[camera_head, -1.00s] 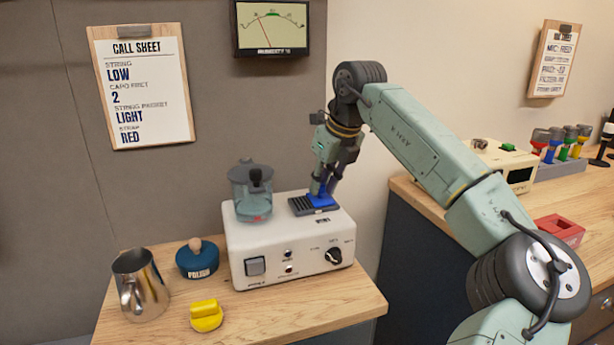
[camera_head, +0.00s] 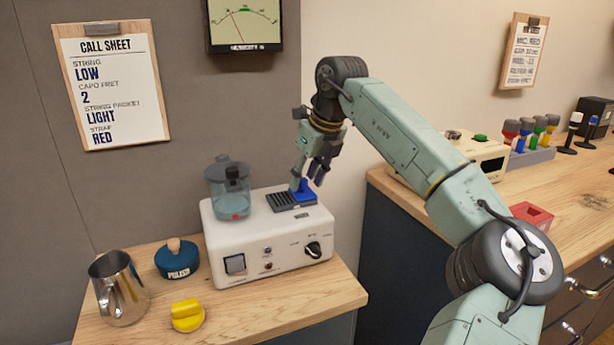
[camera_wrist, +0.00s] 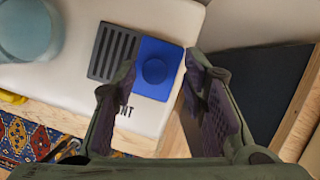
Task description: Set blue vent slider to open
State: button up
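The blue vent slider (camera_head: 304,193), a flat plate with a round knob, sits on top of the white humidifier-like box (camera_head: 270,245). It lies at the right end of the dark slotted grille (camera_head: 283,201), and the slots beside it are uncovered. In the wrist view the slider (camera_wrist: 157,70) and grille (camera_wrist: 112,52) lie side by side. My gripper (camera_head: 309,180) is open just above the slider; its fingers (camera_wrist: 160,80) are spread to either side of the knob, with no grip on it visible. The left finger overlaps the slider's lower left edge in the wrist view.
A clear-walled tank (camera_head: 229,190) stands on the box, left of the grille. A metal jug (camera_head: 118,290), a blue polish tin (camera_head: 177,260) and a yellow object (camera_head: 187,316) stand on the wooden top at left. A counter with a red block (camera_head: 531,214) is at right.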

jog(key=v, duration=1.2)
